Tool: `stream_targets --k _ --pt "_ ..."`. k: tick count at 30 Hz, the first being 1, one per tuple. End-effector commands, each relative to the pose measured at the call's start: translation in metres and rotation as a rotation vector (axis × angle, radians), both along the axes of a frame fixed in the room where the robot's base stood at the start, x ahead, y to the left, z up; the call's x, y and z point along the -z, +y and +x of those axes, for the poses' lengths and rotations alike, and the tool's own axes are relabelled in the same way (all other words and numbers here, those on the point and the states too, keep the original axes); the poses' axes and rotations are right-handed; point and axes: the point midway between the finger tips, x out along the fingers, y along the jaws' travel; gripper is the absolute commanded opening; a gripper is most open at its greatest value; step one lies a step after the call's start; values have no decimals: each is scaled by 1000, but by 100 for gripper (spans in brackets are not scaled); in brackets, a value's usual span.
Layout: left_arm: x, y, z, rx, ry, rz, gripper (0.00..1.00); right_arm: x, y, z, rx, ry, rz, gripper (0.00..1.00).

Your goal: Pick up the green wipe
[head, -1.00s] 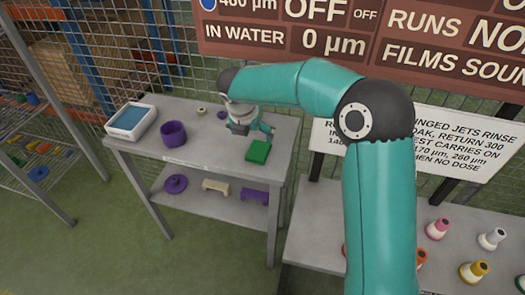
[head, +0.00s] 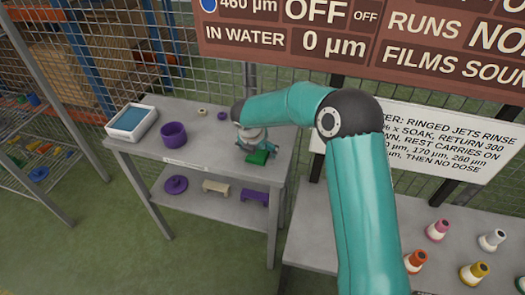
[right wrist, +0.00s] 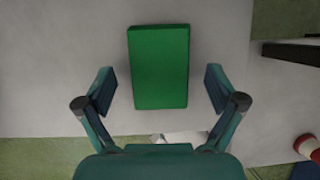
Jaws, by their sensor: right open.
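The green wipe (head: 258,157) lies flat on the grey table top (head: 210,158), toward its right end. In the right wrist view the wipe (right wrist: 158,66) is a green rectangular block, lengthwise between the fingers. My right gripper (head: 257,146) is above the wipe and hides its far part in the head view. In the right wrist view my right gripper (right wrist: 160,92) is open, with one finger on each side of the wipe and a gap on both sides. My left gripper is not in view.
Small round pieces sit behind. Purple and beige items lie on the lower shelf (head: 225,211). Several coloured bottles stand on the right table.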

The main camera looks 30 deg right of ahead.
Motion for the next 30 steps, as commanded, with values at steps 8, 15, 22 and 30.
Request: stream_targets --k 8,15,22,30 --pt "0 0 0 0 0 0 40 0 0 0 0 0 0 64" --pt "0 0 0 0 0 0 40 -1 0 0 1 0 0 40" --pt "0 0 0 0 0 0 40 -4 0 0 1 -1 -1 40" --pt "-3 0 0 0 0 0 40 -44 -1 1 2 -5 -1 40"
